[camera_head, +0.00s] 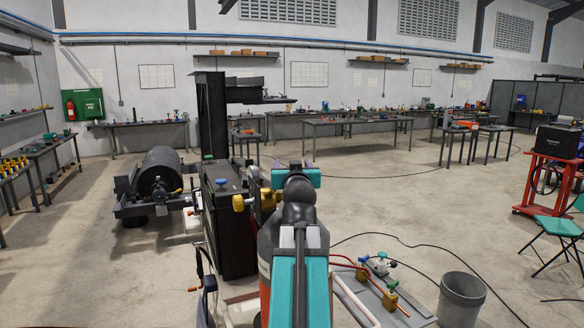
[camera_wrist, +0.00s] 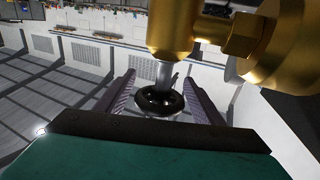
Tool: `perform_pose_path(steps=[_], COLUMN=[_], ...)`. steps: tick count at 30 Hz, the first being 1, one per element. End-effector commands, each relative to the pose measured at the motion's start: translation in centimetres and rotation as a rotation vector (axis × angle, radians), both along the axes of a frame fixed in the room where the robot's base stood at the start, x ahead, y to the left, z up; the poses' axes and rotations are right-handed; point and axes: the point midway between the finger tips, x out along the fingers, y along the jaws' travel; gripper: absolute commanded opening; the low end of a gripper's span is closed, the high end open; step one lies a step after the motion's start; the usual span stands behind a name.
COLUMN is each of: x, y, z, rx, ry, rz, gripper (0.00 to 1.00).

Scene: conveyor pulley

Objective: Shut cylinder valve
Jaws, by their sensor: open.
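The brass cylinder valve (camera_wrist: 175,32) fills the top of the wrist view, with a wider brass part to its right. A pale metal stem runs down from it to a round black knob (camera_wrist: 160,101). My gripper (camera_wrist: 162,90) is open, with one dark finger on each side of the knob. I cannot tell whether either finger touches it. In the head view my arm reaches forward, and brass fittings (camera_head: 268,198) show just left of my wrist. The fingers and the knob are hidden there.
A black cabinet (camera_head: 230,235) stands close on the left of my arm. A board with small valves and hoses (camera_head: 372,300) lies low on the right, beside a grey bucket (camera_head: 461,299). A red cart (camera_head: 545,185) and a green chair (camera_head: 558,226) stand far right.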

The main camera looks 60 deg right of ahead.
Motion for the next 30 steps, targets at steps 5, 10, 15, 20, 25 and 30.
perform_pose_path(steps=[5,10,15,20,25,30], x=[-0.2,-0.8,-1.8,-2.4,-3.1,-3.5], y=[0.3,1.2,2.6,3.4,4.5,5.1], z=[-0.1,-0.2,-0.3,-0.4,-0.4,-0.3], rx=[0.000,-0.001,-0.001,0.000,-0.001,-0.001], ry=[0.000,-0.001,-0.001,-0.001,-0.001,-0.001], rz=[0.000,0.000,0.000,0.000,0.000,0.000], gripper=[0.62,0.62,0.62,0.62,0.62,0.62])
